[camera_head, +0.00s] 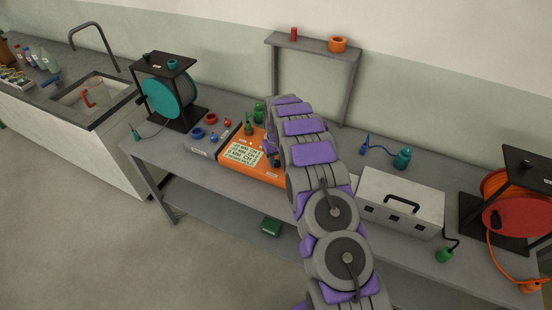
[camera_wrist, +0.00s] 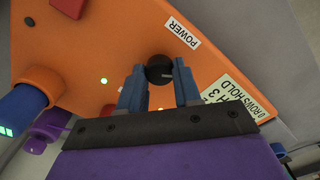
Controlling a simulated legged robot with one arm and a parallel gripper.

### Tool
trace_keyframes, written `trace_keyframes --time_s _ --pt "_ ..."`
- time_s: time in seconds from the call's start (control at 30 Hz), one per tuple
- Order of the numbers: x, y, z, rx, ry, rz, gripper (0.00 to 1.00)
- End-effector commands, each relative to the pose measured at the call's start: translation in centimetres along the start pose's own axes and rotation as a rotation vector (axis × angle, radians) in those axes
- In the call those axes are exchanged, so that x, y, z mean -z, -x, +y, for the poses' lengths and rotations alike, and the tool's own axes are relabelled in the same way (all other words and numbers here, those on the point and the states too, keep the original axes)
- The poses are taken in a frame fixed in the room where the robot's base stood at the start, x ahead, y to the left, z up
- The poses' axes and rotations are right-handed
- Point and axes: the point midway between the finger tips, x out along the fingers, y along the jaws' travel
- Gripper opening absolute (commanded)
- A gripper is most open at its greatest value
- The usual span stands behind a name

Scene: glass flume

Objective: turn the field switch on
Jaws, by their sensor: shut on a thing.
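An orange panel (camera_wrist: 100,45) fills much of the wrist view. On it is a round black knob (camera_wrist: 159,68) beside a white label reading POWER. My gripper (camera_wrist: 158,78) has one blue finger on each side of this knob and is shut on it. No label reading "field" can be made out. In the head view the orange unit (camera_head: 237,168) lies on the bench, and my arm hides its right part and most of my gripper.
A light grey box (camera_head: 403,192) with a handle stands right of my arm. A grey frame (camera_head: 310,47) rises behind. Cable reels stand at both sides. A blue-orange plug (camera_wrist: 28,103) is near my gripper.

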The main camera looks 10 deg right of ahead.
Motion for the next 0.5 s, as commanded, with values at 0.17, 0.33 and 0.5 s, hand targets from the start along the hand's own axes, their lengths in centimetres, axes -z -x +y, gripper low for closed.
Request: trace_keyframes --time_s 0.17,0.33,0.5 --pt "0.01 0.09 -0.13 0.000 -0.164 -0.001 0.02" --pt "-0.02 0.04 -0.08 0.001 -0.311 -0.002 0.02" --pt "-0.01 0.01 -0.17 0.000 -0.429 -0.003 0.02"
